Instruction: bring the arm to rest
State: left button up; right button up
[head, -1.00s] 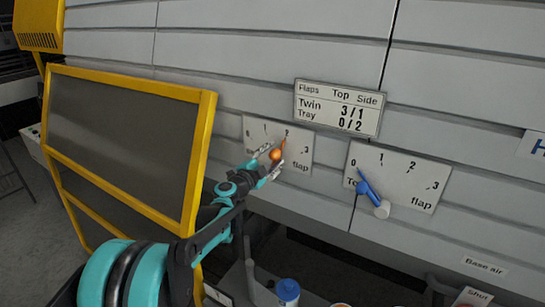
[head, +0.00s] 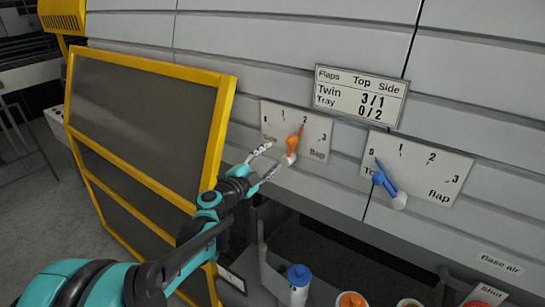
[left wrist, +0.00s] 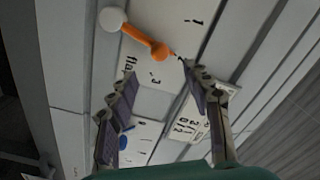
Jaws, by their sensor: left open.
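My left gripper (head: 275,156) is open and empty, with its fingertips just left of the orange lever (head: 293,141). The orange lever is on the left dial plate (head: 316,140), its pointer near 2 and its white end (head: 290,159) low. In the left wrist view, the orange lever (left wrist: 146,42) lies beyond the spread fingers (left wrist: 152,84) and outside the gap between them. The blue lever (head: 381,179) on the right dial plate (head: 440,177) points near 0. My right gripper is not in view.
A sign (head: 360,95) reads Twin 3/1 and Tray 0/2. A yellow-framed dark panel (head: 228,110) stands left of the dials, close to my left arm. Below are a blue-capped container (head: 299,276) and an orange-topped one (head: 350,299). Grey floor (head: 30,190) is open at far left.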

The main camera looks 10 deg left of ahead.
pick_arm(q)
jog(key=s+d+f+n+g+b, duration=0.3)
jog(key=s+d+f+b, duration=0.1)
jog(key=s+f, duration=0.25)
jog(key=s+d+f+n+g+b, duration=0.2)
jog(key=s+d+f+g+b, duration=0.15)
jog(key=s+f, duration=0.35)
jog(key=s+a+f+n+g+y+b, duration=0.1)
jog(key=s+a+f+n+y+b, duration=0.2)
jog(key=s+f, duration=0.6)
jog(key=s+a+f+n+g+y+b, duration=0.2)
jog(key=s+f+n+b, duration=0.3)
jog(key=s+f+n, duration=0.3)
jog(key=shift+s+a+f+y+b, duration=0.3)
jog(key=shift+s+a+f+y, duration=0.3)
jog(key=shift+s, duration=0.45)
